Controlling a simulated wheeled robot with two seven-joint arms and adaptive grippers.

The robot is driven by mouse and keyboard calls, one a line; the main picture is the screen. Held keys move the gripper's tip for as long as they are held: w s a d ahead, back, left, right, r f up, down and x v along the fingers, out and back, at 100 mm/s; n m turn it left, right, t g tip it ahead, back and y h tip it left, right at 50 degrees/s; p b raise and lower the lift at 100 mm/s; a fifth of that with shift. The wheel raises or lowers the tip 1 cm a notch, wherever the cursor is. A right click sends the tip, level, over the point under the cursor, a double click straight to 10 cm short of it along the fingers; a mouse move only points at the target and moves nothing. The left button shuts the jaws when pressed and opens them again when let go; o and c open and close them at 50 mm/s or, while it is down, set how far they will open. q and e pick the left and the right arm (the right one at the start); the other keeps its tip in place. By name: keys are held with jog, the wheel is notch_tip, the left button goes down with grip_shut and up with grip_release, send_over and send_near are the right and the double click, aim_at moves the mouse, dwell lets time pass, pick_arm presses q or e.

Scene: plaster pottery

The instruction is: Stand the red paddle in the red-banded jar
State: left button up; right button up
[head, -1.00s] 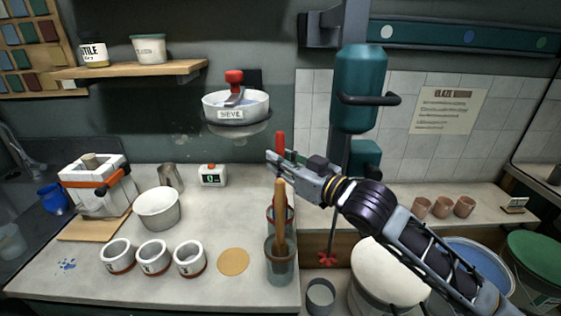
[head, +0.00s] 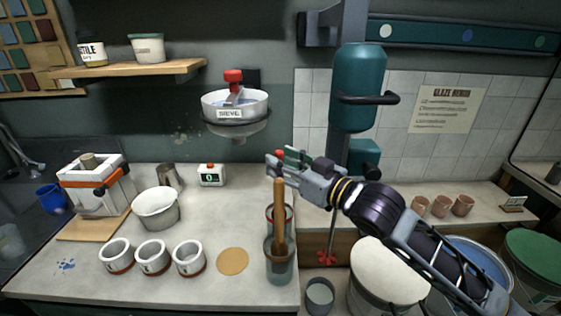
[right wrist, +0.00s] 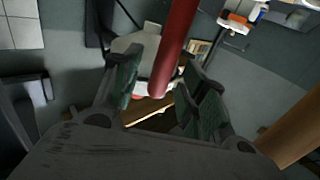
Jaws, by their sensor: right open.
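The red paddle (head: 280,155) is seen only as a red tip at my right gripper (head: 273,165) in the head view. In the right wrist view its red shaft (right wrist: 174,45) runs from the top edge to a rounded end between the two spread fingers. My right gripper is open around it; whether a finger touches it I cannot tell. The red-banded jar (head: 287,212) stands below the gripper, partly hidden by the front jar and wooden paddle. The paddle's lower part is hidden in the head view. My left gripper is not in view.
A grey-green jar (head: 279,268) holds an upright wooden paddle (head: 279,210) just in front; the wooden shaft also shows in the right wrist view (right wrist: 298,130). Several white cups and a tan disc (head: 233,261) stand left. The counter's right edge is close by.

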jog(key=shift+v, duration=2.95)
